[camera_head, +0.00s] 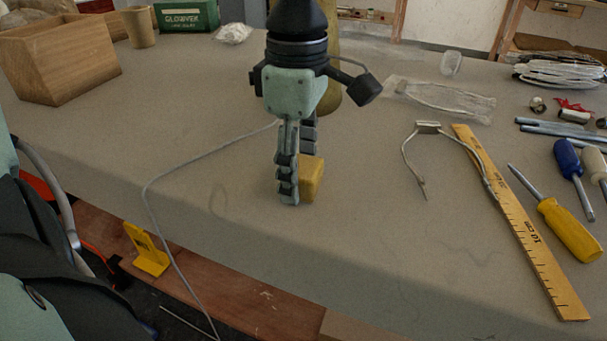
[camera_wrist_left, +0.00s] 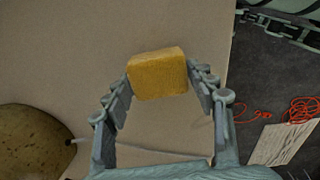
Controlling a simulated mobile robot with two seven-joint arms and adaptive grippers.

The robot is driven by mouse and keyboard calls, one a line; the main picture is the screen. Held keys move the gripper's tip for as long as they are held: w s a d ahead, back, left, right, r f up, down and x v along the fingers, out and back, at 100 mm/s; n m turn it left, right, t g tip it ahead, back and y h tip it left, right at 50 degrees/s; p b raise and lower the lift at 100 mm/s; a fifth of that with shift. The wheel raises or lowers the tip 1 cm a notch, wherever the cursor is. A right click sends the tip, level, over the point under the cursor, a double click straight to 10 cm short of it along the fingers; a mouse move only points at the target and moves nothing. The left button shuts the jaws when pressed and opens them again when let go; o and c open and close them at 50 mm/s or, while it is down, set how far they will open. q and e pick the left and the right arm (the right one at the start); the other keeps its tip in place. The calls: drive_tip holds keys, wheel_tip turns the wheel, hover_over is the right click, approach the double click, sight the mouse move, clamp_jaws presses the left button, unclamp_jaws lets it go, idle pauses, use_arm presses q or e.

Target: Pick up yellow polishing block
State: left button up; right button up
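The yellow polishing block (camera_head: 313,179) is at the tabletop, near its front edge in the head view. My left gripper (camera_head: 298,185) points down with its fingers around the block. In the left wrist view the block (camera_wrist_left: 158,74) sits between the two fingertips of the left gripper (camera_wrist_left: 160,85), slightly tilted in the picture. The fingertips are close against its two sides; I cannot tell whether they press on it. The block shows no clear gap above the table. My right gripper is not in view.
A round olive-brown lamp base (camera_head: 331,92) stands just behind the gripper. A grey cable (camera_head: 172,177) runs beside it and over the front edge. A ruler (camera_head: 529,236) and screwdrivers (camera_head: 568,229) lie at the right. A wooden box (camera_head: 60,60) stands far left.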

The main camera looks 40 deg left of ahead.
sight(300, 165)
use_arm(q)
drive_tip(key=c, duration=0.4)
drive_tip(key=shift+c, duration=0.2)
drive_tip(key=shift+w+r, duration=0.1)
drive_tip(key=shift+r, duration=0.4)
wheel_tip(300, 165, up, 3)
drive_tip(key=shift+f, duration=0.1)
drive_tip(key=s+a+r+b, duration=0.1)
drive_tip(key=s+a+r, duration=0.6)
drive_tip(key=s, duration=0.2)
drive_tip(key=shift+a, duration=0.4)
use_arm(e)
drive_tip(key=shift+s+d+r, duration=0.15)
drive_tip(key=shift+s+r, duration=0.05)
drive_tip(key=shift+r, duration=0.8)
use_arm(q)
drive_tip(key=shift+r, duration=0.1)
